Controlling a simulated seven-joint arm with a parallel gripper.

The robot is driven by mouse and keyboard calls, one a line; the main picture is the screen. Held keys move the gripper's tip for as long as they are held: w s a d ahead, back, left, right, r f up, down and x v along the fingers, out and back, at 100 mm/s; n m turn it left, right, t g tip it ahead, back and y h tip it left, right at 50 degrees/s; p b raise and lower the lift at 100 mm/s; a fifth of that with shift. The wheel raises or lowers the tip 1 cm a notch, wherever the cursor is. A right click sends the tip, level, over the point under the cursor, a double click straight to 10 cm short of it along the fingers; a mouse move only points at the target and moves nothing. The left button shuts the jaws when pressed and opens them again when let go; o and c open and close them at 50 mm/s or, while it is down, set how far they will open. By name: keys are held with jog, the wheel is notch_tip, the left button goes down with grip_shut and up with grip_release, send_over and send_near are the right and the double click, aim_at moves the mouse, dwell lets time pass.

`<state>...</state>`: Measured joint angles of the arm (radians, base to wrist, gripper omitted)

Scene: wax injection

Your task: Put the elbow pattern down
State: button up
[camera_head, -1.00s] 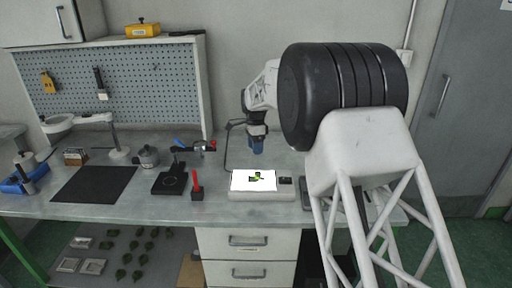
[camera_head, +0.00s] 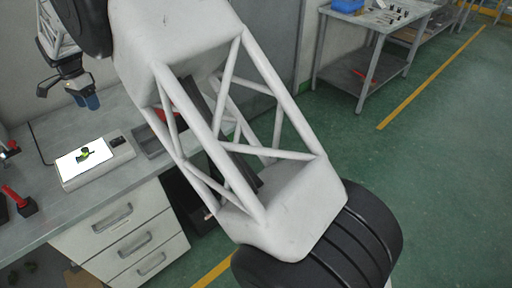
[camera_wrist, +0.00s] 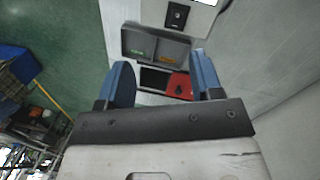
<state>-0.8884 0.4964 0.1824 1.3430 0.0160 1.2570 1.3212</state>
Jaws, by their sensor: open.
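The elbow pattern (camera_head: 84,153), small and green with a dark part, lies on the bright white top of the light box (camera_head: 105,171). Its exact pose is too small to tell. My gripper (camera_head: 88,102) is above and behind the light box, apart from the pattern. Its two blue fingers are open and empty, with a clear gap between them in the wrist view (camera_wrist: 164,78). In the wrist view only the light box's edge with a dark switch (camera_wrist: 177,16) shows at the top. The pattern is out of that view.
A grey two-compartment tray (camera_wrist: 155,46) with green and orange labels sits beside the light box. A red item (camera_wrist: 180,86) lies past it. A red-handled tool (camera_head: 20,201) stands left of the box. My arm covers the bench's right end.

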jog(key=w+d+r, duration=0.1)
jog(key=d+r, duration=0.2)
jog(key=d, duration=0.5)
jog(key=w+d+r+n+y, duration=0.1)
jog(key=d+r, duration=0.3)
jog(key=d, duration=0.3)
jog(key=w+d+r, duration=0.1)
jog(key=d+r, duration=0.2)
jog(key=d, duration=0.5)
jog(key=s+d+r+n+t, duration=0.1)
jog(key=s+d+r, duration=0.2)
jog(key=d, duration=0.9)
jog(key=s+d+r+t, duration=0.1)
jog(key=s+d+r, duration=0.15)
jog(key=d, duration=0.95)
jog(key=s+d+n, duration=0.1)
jog(key=s+d, duration=0.5)
jog(key=d, duration=0.3)
jog(key=s+d, duration=0.7)
jog(key=d, duration=0.2)
jog(key=s+d+f+n+t, duration=0.1)
jog(key=s+d+f, duration=0.2)
jog(key=s+d, duration=0.2)
jog(key=s+d+f, duration=0.3)
jog(key=s+d, duration=0.2)
jog(key=s, duration=0.6)
jog(key=shift+d+f+n+t, duration=0.3)
jog(key=shift+d+n+t, duration=0.1)
